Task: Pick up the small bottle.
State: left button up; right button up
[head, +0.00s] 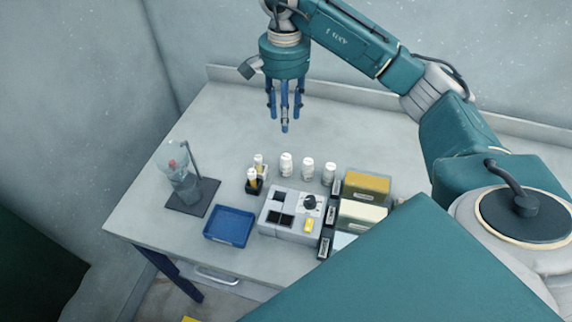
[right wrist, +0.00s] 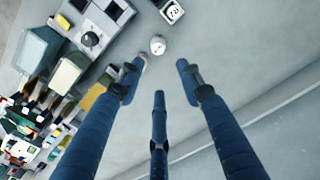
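Several small bottles stand upright on the table. Three white-capped ones form a row at the back: left bottle (head: 286,164), middle bottle (head: 307,168), right bottle (head: 329,173). Two more pale-capped bottles (head: 258,160) stand at a black holder to their left. I cannot tell which one the task means. My right gripper (head: 285,121) hangs above and behind the row, apart from it, with its three blue fingers spread and empty. In the right wrist view a white cap (right wrist: 158,44) lies beyond the open fingers (right wrist: 159,70); the left finger hides part of the row. My left gripper is not in view.
A grey block unit (head: 269,224) with dark wells and a knob stands in front of the bottles. A blue tray (head: 229,224) and a clear vessel on a dark stand (head: 195,207) are to the left, boxes (head: 367,185) to the right. The table's back is clear.

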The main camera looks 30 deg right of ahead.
jog(key=b, duration=0.4)
send_over(286, 163)
jog(key=w, duration=0.1)
notch_tip(286, 163, down, 4)
jog(key=f+b, duration=0.3)
jog(key=shift+w+d+f, duration=0.35)
jog(key=shift+d+f, duration=0.05)
jog(key=shift+f, duration=0.15)
jog(key=shift+s+a+f, duration=0.1)
jog(key=shift+s+f, duration=0.05)
jog(key=shift+f, duration=0.2)
notch_tip(286, 163, down, 4)
jog(key=shift+f+p, duration=0.2)
jog(key=shift+p, duration=0.4)
notch_tip(286, 163, down, 5)
jog(key=shift+s+r+p, duration=0.15)
jog(key=shift+p, duration=1.05)
jog(key=shift+f, duration=0.35)
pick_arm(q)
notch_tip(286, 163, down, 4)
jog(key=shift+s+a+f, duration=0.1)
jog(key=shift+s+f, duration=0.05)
pick_arm(e)
grip_shut()
